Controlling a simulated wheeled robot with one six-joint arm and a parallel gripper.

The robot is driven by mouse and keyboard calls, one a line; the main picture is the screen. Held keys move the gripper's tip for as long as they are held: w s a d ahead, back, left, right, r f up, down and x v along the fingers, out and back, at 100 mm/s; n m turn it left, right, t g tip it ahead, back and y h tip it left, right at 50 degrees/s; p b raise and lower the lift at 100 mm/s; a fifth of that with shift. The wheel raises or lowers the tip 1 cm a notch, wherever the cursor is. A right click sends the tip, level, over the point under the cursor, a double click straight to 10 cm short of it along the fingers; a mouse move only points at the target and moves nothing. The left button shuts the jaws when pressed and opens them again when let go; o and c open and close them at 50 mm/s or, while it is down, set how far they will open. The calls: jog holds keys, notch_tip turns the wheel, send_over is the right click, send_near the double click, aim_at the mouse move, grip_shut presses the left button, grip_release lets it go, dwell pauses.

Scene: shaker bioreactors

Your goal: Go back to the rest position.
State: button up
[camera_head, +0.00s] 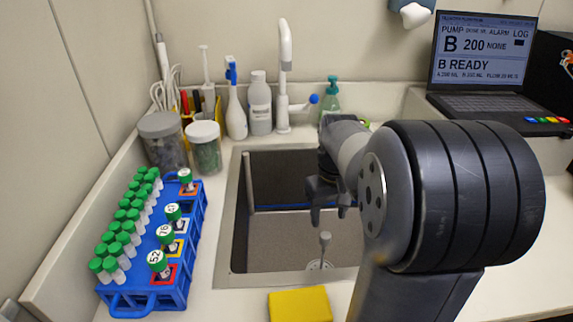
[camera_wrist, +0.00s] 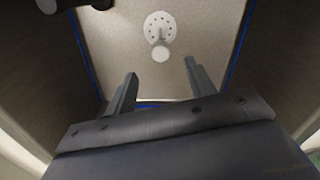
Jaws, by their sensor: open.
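My gripper (camera_head: 329,213) hangs over the sink (camera_head: 222,255) in the head view, at the end of my arm, which reaches in from the right. In the wrist view my gripper (camera_wrist: 158,85) shows its two fingers spread apart with nothing between them. Beyond the fingers lies the sink floor with a round drain (camera_wrist: 160,24) and a pale upright piece on it. The drain piece also shows in the head view (camera_head: 324,240), below the gripper and apart from it.
A blue rack (camera_head: 150,296) with several green-capped tubes stands left of the sink. A yellow sponge (camera_head: 300,304) lies at the sink's front edge. Jars, bottles and a faucet (camera_head: 284,75) line the back. A laptop (camera_head: 482,62) sits at the back right.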

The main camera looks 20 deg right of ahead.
aim_at(326, 236)
notch_tip(326, 236, down, 11)
jog(key=shift+r+b, duration=0.1)
jog(key=shift+b, duration=0.95)
jog(key=shift+r, duration=0.25)
